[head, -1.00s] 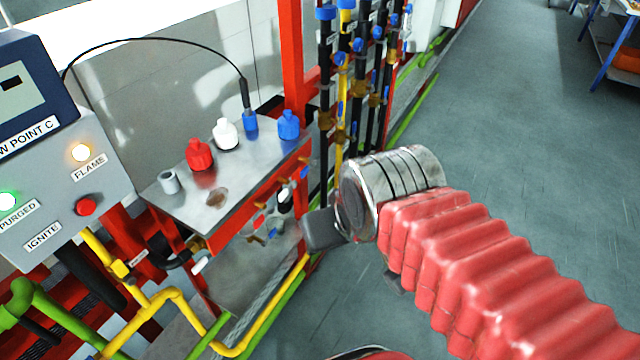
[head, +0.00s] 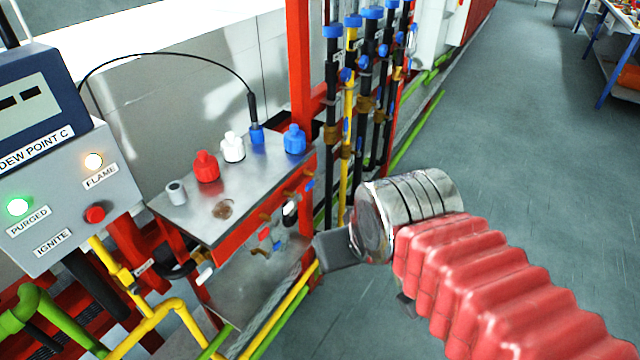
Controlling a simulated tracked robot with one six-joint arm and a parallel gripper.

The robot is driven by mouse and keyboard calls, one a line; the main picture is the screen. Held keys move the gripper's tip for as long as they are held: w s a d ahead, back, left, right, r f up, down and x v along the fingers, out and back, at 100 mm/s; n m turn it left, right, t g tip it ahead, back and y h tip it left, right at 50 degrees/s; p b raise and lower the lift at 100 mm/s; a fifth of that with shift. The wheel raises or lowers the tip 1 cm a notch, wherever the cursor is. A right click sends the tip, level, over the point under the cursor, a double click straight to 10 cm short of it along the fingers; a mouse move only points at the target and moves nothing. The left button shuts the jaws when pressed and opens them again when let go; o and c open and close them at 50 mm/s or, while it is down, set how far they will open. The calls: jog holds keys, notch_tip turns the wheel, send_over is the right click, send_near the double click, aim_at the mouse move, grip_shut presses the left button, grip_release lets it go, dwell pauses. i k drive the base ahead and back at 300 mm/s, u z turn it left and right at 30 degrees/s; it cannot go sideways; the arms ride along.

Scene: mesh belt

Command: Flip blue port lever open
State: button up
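On the red front edge of the metal bench (head: 190,217) several small brass valves stick out. One has a small blue lever (head: 309,185) at the right end; lower down is another small blue piece (head: 279,244) beside a red one. I cannot tell which of these is the blue port lever, or its exact angle. My gripper (head: 335,250) is to the right of the valves, at the end of my red-sleeved arm, apart from them in the picture. Only a dark grey part of it shows, so its opening is hidden.
Red (head: 206,167), white (head: 232,147) and blue (head: 294,139) capped fittings stand on the bench. A control box (head: 70,190) is at left. Vertical pipes (head: 365,110) with blue tops rise behind my gripper. Yellow and green pipes run low.

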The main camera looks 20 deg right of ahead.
aim_at(309, 185)
jog(key=z, duration=0.2)
jog(key=i, duration=0.5)
jog(key=u, duration=1.25)
jog(key=i, duration=0.4)
jog(key=z, duration=0.35)
